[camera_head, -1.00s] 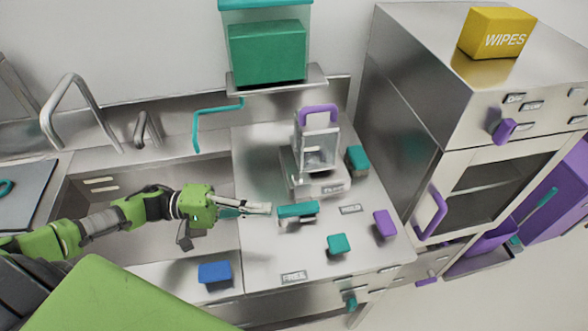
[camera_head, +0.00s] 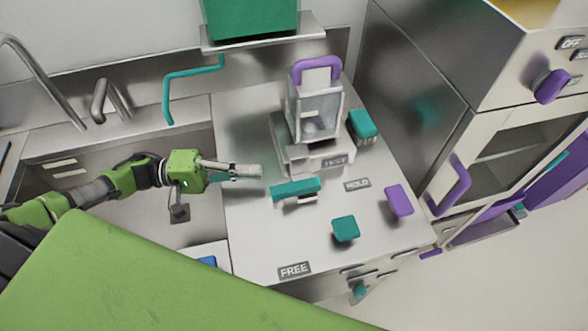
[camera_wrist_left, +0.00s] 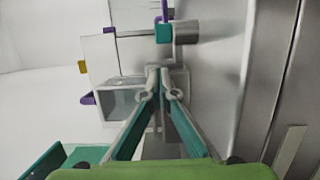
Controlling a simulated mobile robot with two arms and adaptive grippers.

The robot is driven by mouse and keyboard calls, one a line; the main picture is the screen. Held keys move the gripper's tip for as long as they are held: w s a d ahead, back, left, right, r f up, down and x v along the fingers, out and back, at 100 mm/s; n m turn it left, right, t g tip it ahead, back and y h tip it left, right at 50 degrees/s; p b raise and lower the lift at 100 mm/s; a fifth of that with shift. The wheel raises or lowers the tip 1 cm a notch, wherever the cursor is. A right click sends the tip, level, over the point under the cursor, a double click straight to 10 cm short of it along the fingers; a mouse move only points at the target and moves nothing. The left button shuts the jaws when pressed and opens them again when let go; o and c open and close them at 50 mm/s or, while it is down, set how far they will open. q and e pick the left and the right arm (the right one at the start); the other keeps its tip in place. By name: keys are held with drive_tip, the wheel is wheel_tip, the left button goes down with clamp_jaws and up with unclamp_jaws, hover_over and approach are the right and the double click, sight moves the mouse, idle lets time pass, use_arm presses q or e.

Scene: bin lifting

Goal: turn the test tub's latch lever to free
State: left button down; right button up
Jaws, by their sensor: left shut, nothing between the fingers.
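The test tub (camera_head: 316,117) is a clear box with a purple handle, upright on a steel base labelled TEST (camera_head: 335,161). The teal latch lever (camera_head: 295,188) lies across the counter in front of it, roughly left to right. Its right end points toward the HOLD label (camera_head: 357,184); the FREE label (camera_head: 294,269) is nearer the front edge. My left gripper (camera_head: 261,171) is shut and empty, just behind and left of the lever's left end, with a small gap seen between them. Its closed fingers show in the left wrist view (camera_wrist_left: 161,78). My right gripper is out of view.
A teal knob (camera_head: 345,229), a purple block (camera_head: 399,201) and a teal-topped block (camera_head: 363,125) stand on the counter (camera_head: 250,240). A sink lies left, under my left arm. A steel cabinet (camera_head: 410,100) stands right. A large green part of mine hides the lower left.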

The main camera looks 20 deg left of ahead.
sight(294, 172)
use_arm(q)
drive_tip(key=shift+s+d+r, duration=0.1)
drive_tip(key=shift+s+r, duration=0.05)
drive_tip(key=shift+d+r, duration=0.1)
drive_tip(key=shift+d, duration=0.4)
drive_tip(key=p+x, duration=0.2)
drive_tip(key=x, duration=0.6)
drive_tip(key=shift+p, duration=0.4)
drive_tip(key=shift+w+d, duration=0.35)
drive_tip(key=shift+d, duration=0.1)
drive_tip(key=shift+a, duration=0.15)
